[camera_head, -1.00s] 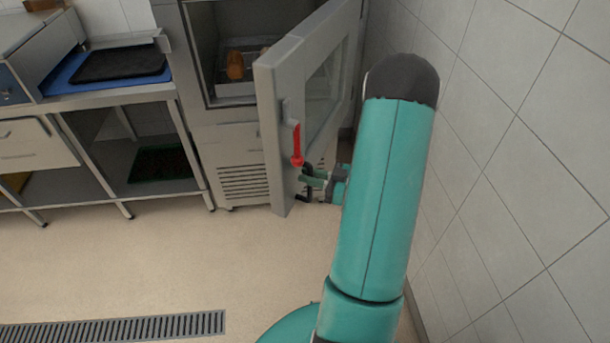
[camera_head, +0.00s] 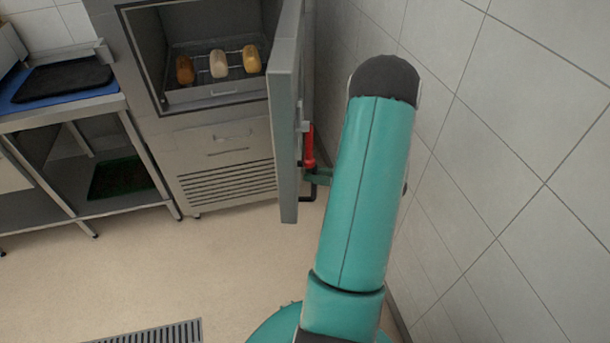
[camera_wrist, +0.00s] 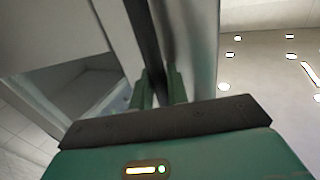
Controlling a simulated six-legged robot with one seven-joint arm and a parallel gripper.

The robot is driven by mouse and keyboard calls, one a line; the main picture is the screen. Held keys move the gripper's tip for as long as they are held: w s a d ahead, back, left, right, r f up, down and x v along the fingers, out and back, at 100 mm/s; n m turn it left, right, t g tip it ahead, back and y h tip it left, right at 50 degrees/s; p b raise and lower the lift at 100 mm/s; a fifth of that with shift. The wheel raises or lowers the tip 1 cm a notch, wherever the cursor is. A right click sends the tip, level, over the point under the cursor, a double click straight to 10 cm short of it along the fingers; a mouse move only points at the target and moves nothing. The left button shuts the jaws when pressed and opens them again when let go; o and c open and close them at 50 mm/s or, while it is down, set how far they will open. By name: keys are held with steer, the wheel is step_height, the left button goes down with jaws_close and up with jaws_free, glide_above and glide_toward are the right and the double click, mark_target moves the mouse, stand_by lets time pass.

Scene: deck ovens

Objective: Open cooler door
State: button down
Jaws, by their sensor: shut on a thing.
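The cooler door (camera_head: 286,125) is grey and stands wide open, seen nearly edge-on in the head view, to the right of the cooler's opening. A red lever (camera_head: 310,147) is on its outer face, with a dark handle (camera_head: 313,194) below it. My gripper (camera_head: 316,177) is at this handle, partly hidden behind the door edge and my arm. In the wrist view the green fingertips (camera_wrist: 160,88) stand on either side of a dark bar (camera_wrist: 146,45), shut on it, close to the door's surface.
The cooler's inside (camera_head: 215,45) shows a wire shelf with three loaf-like items. A tiled wall (camera_head: 480,150) is close on the right of the door and my arm. A steel table (camera_head: 60,115) with a black tray (camera_head: 62,77) stands left. The floor in front is clear, with a drain grate (camera_head: 155,333).

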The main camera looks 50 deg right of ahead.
steer(key=shift+s+d, duration=0.35)
steer(key=shift+d, duration=0.3)
steer(key=c, duration=1.4)
jaws_free()
steer(key=shift+w, duration=0.1)
steer(key=shift+c, duration=0.2)
steer(key=v, duration=1.2)
